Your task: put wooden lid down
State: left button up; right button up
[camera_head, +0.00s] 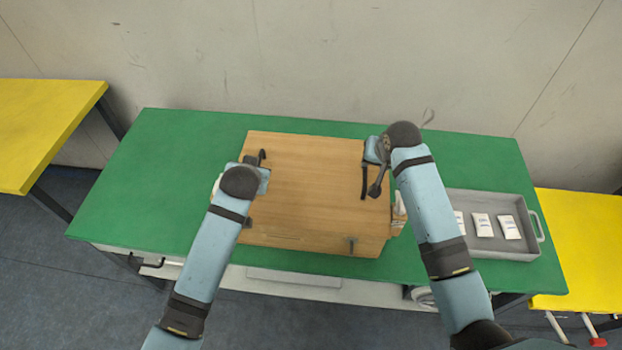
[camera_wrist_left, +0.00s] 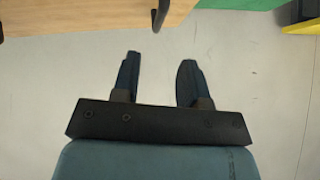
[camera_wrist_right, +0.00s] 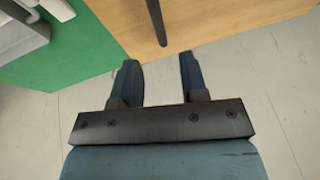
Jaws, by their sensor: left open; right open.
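The wooden lid (camera_head: 310,190) is a large flat brown board over the middle of the green table. A small dark handle (camera_head: 351,245) stands near its front edge. My left gripper (camera_head: 257,188) is open at the lid's left edge, and my right gripper (camera_head: 371,184) is open at its right edge. In the left wrist view, the open fingers (camera_wrist_left: 158,70) are empty, with the lid (camera_wrist_left: 85,15) at the top. In the right wrist view, the open fingers (camera_wrist_right: 159,72) are also empty, with the lid (camera_wrist_right: 215,20) beyond them. What lies under the lid is hidden.
A grey tray (camera_head: 532,222) with several white packets (camera_head: 483,225) sits on the green table (camera_head: 160,170) at right. Pale items (camera_head: 398,212) show partly at the lid's right edge. Yellow tables stand at left (camera_head: 40,125) and right (camera_head: 585,245). The table's left part is clear.

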jog(key=shift+v, duration=1.6)
